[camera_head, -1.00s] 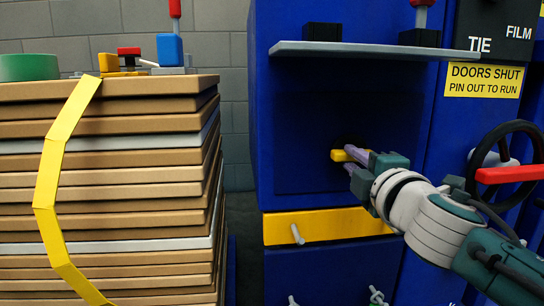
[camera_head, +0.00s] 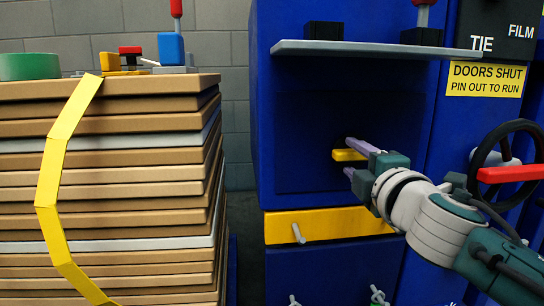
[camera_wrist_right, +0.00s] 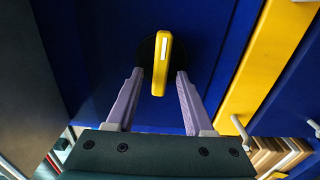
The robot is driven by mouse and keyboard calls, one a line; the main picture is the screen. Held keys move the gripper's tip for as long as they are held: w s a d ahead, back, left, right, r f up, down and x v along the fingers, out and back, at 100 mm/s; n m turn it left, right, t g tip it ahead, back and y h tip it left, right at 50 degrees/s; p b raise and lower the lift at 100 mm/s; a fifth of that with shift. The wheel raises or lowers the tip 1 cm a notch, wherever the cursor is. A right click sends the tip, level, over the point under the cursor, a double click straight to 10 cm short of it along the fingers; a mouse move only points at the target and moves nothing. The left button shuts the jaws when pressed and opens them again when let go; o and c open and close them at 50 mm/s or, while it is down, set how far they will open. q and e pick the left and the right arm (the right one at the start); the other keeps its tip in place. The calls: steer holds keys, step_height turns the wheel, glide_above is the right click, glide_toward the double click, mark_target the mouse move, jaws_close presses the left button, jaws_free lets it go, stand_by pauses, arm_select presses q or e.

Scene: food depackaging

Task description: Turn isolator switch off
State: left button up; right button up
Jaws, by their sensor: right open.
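The isolator switch has a yellow handle (camera_head: 349,155) on the recessed blue panel of the machine. In the right wrist view the handle (camera_wrist_right: 161,62) lies on a dark round base and bears a white mark. It points along the gripper there and lies level in the head view. My right gripper (camera_head: 350,156) is open, with one purple finger on each side of the handle. In the wrist view a gap shows between the handle and each finger of the gripper (camera_wrist_right: 157,80). My left gripper is not in view.
A grey shelf (camera_head: 370,49) juts out above the switch. A yellow bar (camera_head: 330,225) with a pin crosses the cabinet below. A black handwheel with a red bar (camera_head: 508,174) is at right. A strapped stack of boards (camera_head: 120,186) stands at left.

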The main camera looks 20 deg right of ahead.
steer(key=shift+s, duration=0.35)
steer(key=p+v, duration=0.1)
steer(key=v, duration=0.8)
steer(key=shift+a+p, duration=0.15)
steer(key=shift+p, duration=0.2)
steer(key=shift+s, duration=0.1)
